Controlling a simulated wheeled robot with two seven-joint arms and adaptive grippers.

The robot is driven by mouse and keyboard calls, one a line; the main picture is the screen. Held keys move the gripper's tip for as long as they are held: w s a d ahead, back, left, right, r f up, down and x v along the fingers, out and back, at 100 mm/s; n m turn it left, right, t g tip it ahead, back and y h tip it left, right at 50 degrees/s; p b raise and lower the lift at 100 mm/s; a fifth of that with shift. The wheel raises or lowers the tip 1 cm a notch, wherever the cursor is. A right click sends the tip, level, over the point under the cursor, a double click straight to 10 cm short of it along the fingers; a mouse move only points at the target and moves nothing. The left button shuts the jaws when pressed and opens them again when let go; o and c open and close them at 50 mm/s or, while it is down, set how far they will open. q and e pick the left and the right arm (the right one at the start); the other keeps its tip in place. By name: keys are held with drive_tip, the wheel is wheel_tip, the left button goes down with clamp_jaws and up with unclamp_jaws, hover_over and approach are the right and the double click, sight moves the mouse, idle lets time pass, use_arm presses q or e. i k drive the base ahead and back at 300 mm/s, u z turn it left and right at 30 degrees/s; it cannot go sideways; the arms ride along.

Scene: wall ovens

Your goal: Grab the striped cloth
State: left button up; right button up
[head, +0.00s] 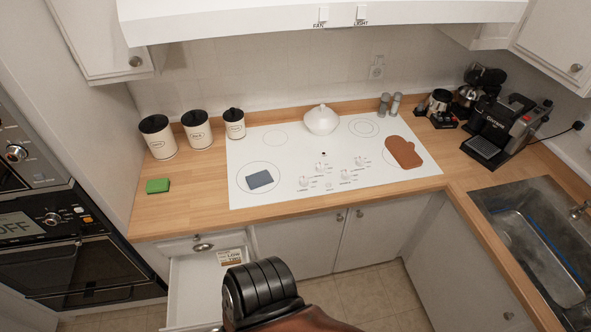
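A small folded blue-grey cloth (260,180) lies on the left front ring of the white cooktop (290,200). It looks like the striped cloth, but its stripes are too small to make out. A black ribbed part and a brown part of my own arm stand at the bottom middle, in front of the cabinets and well below the cloth. No fingertips of either gripper show in the head view.
A drawer (190,290) stands open below the counter's left. A green sponge (158,186), several canisters (158,140), a white lidded pot (321,120), a brown mitt (404,152) and a coffee machine (497,135) stand around. A sink (510,200) is right.

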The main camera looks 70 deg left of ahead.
sight(261, 179)
drive_tip(key=u, duration=0.1)
drive_tip(key=i, duration=0.95)
drive_tip(key=u, duration=1.5)
